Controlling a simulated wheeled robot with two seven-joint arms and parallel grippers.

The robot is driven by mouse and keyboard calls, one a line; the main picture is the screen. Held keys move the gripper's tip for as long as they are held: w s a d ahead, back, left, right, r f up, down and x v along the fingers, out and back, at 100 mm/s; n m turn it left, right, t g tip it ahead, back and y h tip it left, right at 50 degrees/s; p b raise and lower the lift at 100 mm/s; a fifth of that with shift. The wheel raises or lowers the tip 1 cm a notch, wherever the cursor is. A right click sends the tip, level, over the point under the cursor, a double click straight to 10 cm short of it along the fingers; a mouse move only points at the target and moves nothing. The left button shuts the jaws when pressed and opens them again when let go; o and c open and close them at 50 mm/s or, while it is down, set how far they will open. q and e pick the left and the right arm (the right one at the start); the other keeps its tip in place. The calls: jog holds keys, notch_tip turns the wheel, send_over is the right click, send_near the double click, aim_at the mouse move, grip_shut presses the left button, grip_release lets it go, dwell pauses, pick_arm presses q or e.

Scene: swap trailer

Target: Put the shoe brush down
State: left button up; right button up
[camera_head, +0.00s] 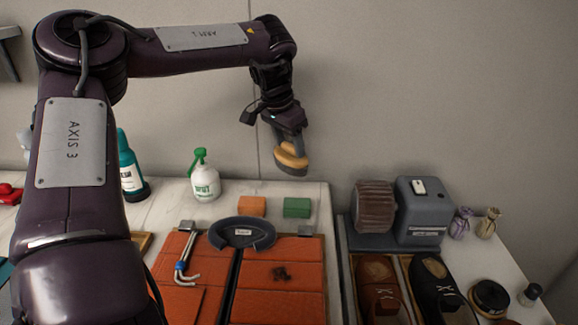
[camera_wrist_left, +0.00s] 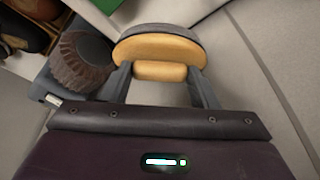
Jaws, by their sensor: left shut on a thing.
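The shoe brush (camera_head: 291,157) has a tan wooden back and a dark grey bristle side. My left gripper (camera_head: 287,143) is shut on it and holds it in the air above the back right of the marble counter. In the left wrist view the shoe brush (camera_wrist_left: 160,50) sits between the two fingers of my left gripper (camera_wrist_left: 160,78), its tan handle part between them and its grey bristles facing away. My right gripper is not in either view.
A grey machine (camera_head: 420,210) with a brown ribbed roller (camera_head: 375,208) stands on the right. Brown (camera_head: 380,288) and black (camera_head: 436,290) shoes lie before it. Orange (camera_head: 251,206) and green (camera_head: 298,207) blocks and a spray bottle (camera_head: 204,180) stand on the marble counter (camera_head: 175,208).

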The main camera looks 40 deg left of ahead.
aim_at(289, 168)
pick_arm(q)
notch_tip(289, 168, down, 7)
jog(key=shift+r, duration=0.15)
jog(key=shift+a+f+p, duration=0.1)
jog(key=shift+f+p, duration=0.25)
jog(key=shift+w+a+f, duration=0.1)
jog(key=shift+w+f, duration=0.1)
jog(key=shift+f, duration=0.1)
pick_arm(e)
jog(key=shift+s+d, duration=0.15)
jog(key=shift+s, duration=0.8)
pick_arm(q)
jog(key=shift+f, duration=0.1)
jog(key=o, duration=1)
jog(key=shift+c, duration=0.2)
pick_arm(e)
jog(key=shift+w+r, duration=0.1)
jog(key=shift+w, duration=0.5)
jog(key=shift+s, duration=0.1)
